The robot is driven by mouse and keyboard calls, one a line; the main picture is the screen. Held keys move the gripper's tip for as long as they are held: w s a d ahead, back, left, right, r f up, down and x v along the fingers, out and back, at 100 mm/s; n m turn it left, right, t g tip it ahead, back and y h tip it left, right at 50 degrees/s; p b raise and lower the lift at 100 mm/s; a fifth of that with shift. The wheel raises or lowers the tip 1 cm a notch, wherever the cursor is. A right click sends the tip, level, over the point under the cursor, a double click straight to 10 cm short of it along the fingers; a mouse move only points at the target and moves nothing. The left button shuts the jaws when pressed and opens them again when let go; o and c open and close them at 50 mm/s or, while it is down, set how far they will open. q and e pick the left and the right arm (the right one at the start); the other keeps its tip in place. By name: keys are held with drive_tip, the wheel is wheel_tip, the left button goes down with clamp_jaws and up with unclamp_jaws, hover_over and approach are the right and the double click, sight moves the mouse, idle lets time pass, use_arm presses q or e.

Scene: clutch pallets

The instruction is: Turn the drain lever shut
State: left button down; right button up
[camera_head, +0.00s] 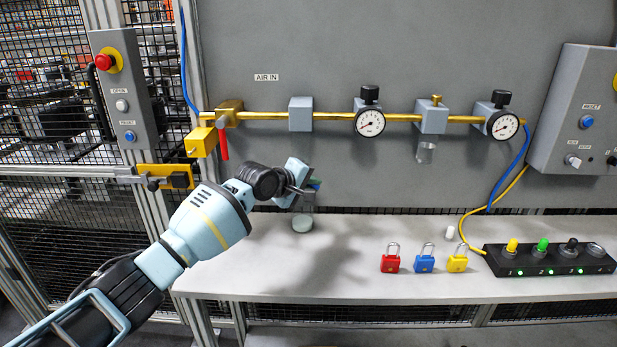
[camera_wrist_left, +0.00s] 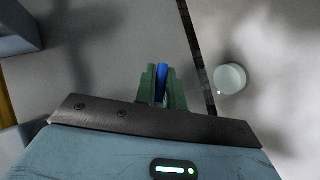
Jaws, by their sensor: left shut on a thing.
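My left gripper (camera_head: 311,187) is in front of the grey panel, below a grey block on the brass pipe. Its green fingers (camera_wrist_left: 162,88) are closed on a thin blue piece, which I take to be the drain lever (camera_wrist_left: 161,80). In the head view only a small bit of blue shows at the fingertips, so the lever's angle and its mount cannot be made out. A round white cup (camera_head: 303,223) stands on the bench just below the gripper and shows to the right of the fingers in the wrist view (camera_wrist_left: 230,78). My right gripper is not in view.
The brass pipe (camera_head: 270,116) carries a red-handled valve (camera_head: 224,143), the grey block (camera_head: 300,114) and gauges (camera_head: 370,122). Three padlocks (camera_head: 425,258) and a black button strip (camera_head: 548,260) are on the bench (camera_head: 345,285). The bench's middle is clear.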

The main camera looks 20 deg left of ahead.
use_arm(q)
drive_tip(key=shift+r+m+g+y+p, duration=0.2)
drive_tip(key=shift+m+g+y+p, duration=0.15)
drive_tip(key=shift+m+y, duration=0.2)
drive_tip(key=y, duration=0.1)
drive_tip(key=f+m+g+y, duration=0.1)
drive_tip(key=shift+s+a+f+m+y, duration=0.1)
drive_tip(key=shift+a+f+m+y, duration=0.15)
drive_tip(key=shift+a+y, duration=0.15)
drive_tip(key=shift+s+a+f+m+g+y, duration=0.1)
drive_tip(key=shift+a+m+g+y, duration=0.3)
drive_tip(key=shift+y, duration=0.45)
drive_tip(key=shift+s+a+f+m+g+y, duration=0.1)
drive_tip(key=shift+a+m+g+y, duration=0.15)
drive_tip(key=shift+m+y, duration=0.45)
drive_tip(key=shift+s+a+f+m+g+y, duration=0.1)
drive_tip(key=shift+a+m+g+y, duration=0.2)
drive_tip(key=shift+y, duration=0.7)
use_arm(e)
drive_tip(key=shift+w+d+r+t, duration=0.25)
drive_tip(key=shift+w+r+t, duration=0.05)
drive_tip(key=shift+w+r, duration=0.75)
use_arm(q)
drive_tip(key=shift+r, duration=0.1)
drive_tip(key=c, duration=1.5)
unclamp_jaws()
drive_tip(key=shift+d, duration=0.1)
